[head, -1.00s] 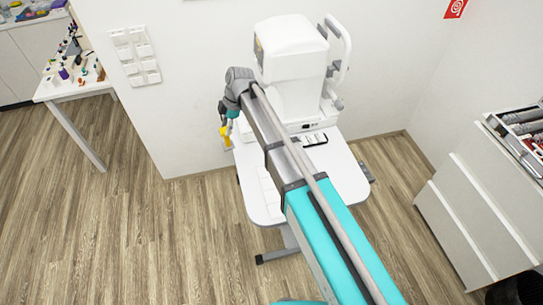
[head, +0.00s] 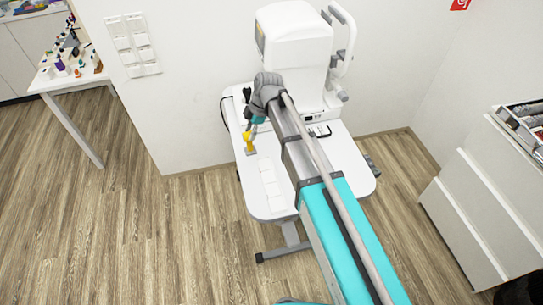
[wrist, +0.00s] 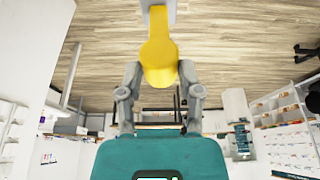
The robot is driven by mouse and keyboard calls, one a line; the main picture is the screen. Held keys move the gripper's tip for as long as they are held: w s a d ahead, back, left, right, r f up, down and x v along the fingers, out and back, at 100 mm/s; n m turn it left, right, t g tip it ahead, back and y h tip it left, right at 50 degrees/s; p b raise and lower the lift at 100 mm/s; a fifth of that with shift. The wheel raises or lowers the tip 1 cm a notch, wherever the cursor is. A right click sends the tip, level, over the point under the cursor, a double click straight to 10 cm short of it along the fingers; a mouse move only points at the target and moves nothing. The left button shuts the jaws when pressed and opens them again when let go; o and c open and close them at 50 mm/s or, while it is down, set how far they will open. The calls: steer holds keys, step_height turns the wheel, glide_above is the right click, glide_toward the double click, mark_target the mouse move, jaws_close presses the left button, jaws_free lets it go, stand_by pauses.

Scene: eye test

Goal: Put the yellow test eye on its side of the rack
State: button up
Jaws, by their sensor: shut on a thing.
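The yellow test eye (head: 248,138) has a rounded yellow body and a pale grey end. My gripper (head: 256,123) is shut on it and holds it over the left edge of the white instrument table (head: 335,175). In the wrist view the yellow test eye (wrist: 159,45) sits between the two grey fingers of my gripper (wrist: 160,72), its grey end pointing to the top of the picture. I cannot tell whether its end touches the table. A row of white square plates (head: 268,178) lies along the table's left side; I cannot tell if this is the rack.
A white eye instrument (head: 292,50) stands at the table's back. A white pocketed panel (head: 130,45) hangs on the wall. A side table (head: 58,83) with small items stands at the left, and a white drawer cabinet (head: 475,215) at the right. Floor at the left is clear.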

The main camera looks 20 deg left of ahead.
steer(key=d+f+m+b, duration=0.1)
steer(key=d+f+b, duration=0.4)
steer(key=d+f, duration=0.1)
steer(key=shift+s+d, duration=0.2)
steer(key=shift+d, duration=0.4)
steer(key=shift+f, duration=0.25)
steer(key=shift+f+b, duration=2.35)
steer(key=shift+b, duration=0.1)
steer(key=shift+s, duration=0.1)
steer(key=shift+f+b, duration=0.55)
stand_by(0.5)
steer(key=o, duration=0.9)
steer(key=shift+o, duration=0.2)
